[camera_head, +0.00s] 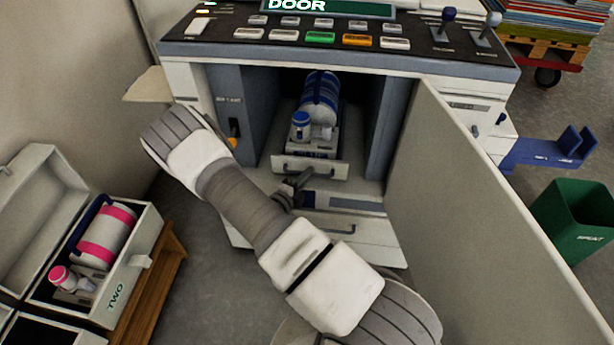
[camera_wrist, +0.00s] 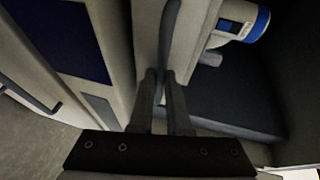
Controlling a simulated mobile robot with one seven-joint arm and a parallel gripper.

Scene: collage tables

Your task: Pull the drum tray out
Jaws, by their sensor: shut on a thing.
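The drum tray (camera_head: 328,170) is a pale drawer with a dark bar handle, low inside the open bay of the printing machine. A blue-striped drum (camera_head: 319,100) and a small white bottle with a blue cap (camera_head: 300,127) sit on it. My gripper (camera_head: 299,181) is at the tray's front. In the wrist view my gripper (camera_wrist: 161,78) is shut on the dark handle bar (camera_wrist: 169,40), against the pale tray front (camera_wrist: 195,45). The blue-capped end (camera_wrist: 258,24) shows beyond the front. My arm partly hides the machine's lower front.
The machine's door (camera_head: 480,220) stands open on the right. A case marked TWO (camera_head: 118,290) holds a pink-banded drum (camera_head: 107,238) on a wooden stand at left. A green bin (camera_head: 575,220) and a blue bracket (camera_head: 545,150) are at right. A control panel (camera_head: 330,30) tops the machine.

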